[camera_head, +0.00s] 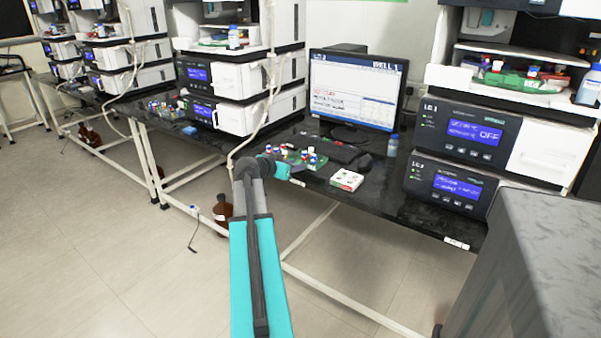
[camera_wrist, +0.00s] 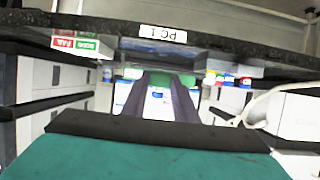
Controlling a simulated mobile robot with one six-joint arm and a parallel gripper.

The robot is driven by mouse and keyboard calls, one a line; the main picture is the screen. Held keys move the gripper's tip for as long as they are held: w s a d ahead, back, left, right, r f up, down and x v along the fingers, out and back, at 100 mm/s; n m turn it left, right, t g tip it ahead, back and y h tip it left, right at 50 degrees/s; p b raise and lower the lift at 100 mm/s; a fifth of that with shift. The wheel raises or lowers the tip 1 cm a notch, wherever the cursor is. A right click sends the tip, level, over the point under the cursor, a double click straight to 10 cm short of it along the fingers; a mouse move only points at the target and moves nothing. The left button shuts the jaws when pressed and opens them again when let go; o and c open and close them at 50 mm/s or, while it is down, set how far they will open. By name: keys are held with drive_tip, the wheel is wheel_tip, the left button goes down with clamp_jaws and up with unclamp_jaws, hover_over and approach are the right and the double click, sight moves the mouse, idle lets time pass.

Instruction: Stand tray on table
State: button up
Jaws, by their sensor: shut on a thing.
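A green tray (camera_head: 312,164) carrying several small vials with coloured caps is at the front edge of the black table (camera_head: 392,185), left of the keyboard. My gripper (camera_head: 284,172) reaches it from the front and is shut on its near side. In the wrist view my gripper's dark fingers (camera_wrist: 158,80) point at the table edge, with a strip of green tray (camera_wrist: 131,73) by their tips. The tray looks level, and I cannot tell whether it rests on the table or hangs just above it. My gripper hides part of its near side.
Instrument stacks (camera_head: 456,165) flank the table. Another group of vials (camera_head: 163,107) is at the left.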

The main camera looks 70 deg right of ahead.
sight(302, 176)
drive_tip(key=d, duration=0.1)
drive_tip(key=s+d, duration=0.1)
drive_tip(key=d, duration=0.2)
drive_tip(key=shift+s+f, duration=0.2)
drive_tip(key=shift+s, duration=0.1)
drive_tip(key=shift+f, duration=1.75)
drive_tip(key=shift+a+f, duration=0.1)
drive_tip(key=o, duration=1.1)
drive_tip(key=v, duration=1.2)
